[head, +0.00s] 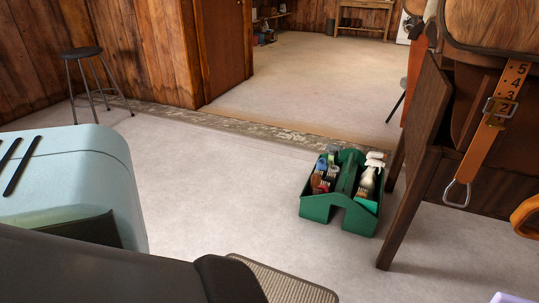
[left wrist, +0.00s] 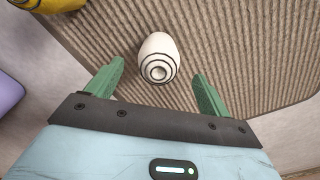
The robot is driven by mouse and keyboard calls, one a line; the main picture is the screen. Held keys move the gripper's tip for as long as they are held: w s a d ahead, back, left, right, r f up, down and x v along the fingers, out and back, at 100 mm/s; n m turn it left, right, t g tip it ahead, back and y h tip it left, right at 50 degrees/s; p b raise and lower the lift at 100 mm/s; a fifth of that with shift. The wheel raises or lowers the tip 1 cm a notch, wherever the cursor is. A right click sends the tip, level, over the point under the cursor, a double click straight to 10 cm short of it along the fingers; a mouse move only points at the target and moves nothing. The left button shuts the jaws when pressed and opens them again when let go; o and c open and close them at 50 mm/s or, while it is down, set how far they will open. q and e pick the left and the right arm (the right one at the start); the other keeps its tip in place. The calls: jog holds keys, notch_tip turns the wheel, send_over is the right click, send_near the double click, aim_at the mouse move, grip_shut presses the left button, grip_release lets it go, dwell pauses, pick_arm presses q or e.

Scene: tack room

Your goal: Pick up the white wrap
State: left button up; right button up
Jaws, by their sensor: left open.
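The white wrap (left wrist: 158,56) is a rounded white roll with dark spiral rings on the end facing the camera. In the left wrist view it lies on a ribbed brown mat (left wrist: 240,50). My left gripper (left wrist: 158,70) is open, with its green fingers spread on either side of the wrap's near end. Clear gaps show on both sides and nothing is held. How high the fingers are above the mat is hard to tell. The wrap and the left gripper's fingers do not show in the head view. My right gripper is in neither view.
A yellow object (left wrist: 48,4) and a purple object (left wrist: 8,95) lie near the wrap. In the head view, the mat's corner (head: 285,280) shows at the bottom. A green grooming tote (head: 318,208) and a wooden stand (head: 412,165) are beyond it. The floor between is clear.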

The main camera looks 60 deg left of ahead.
pick_arm(q)
jog(key=shift+f+b, duration=0.4)
jog(key=shift+f, duration=0.55)
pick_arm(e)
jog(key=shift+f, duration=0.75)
pick_arm(q)
jog(key=shift+f, duration=0.15)
jog(key=f+b, duration=0.2)
jog(key=f, duration=0.1)
jog(key=f+b, duration=0.1)
jog(key=b, duration=0.1)
jog(key=shift+w+f, duration=0.25)
jog(key=shift+f, duration=0.15)
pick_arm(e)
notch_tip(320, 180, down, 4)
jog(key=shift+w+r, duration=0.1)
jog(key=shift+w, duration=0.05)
pick_arm(q)
jog(key=shift+c, duration=0.4)
jog(key=shift+d, duration=0.1)
jog(key=c, duration=1)
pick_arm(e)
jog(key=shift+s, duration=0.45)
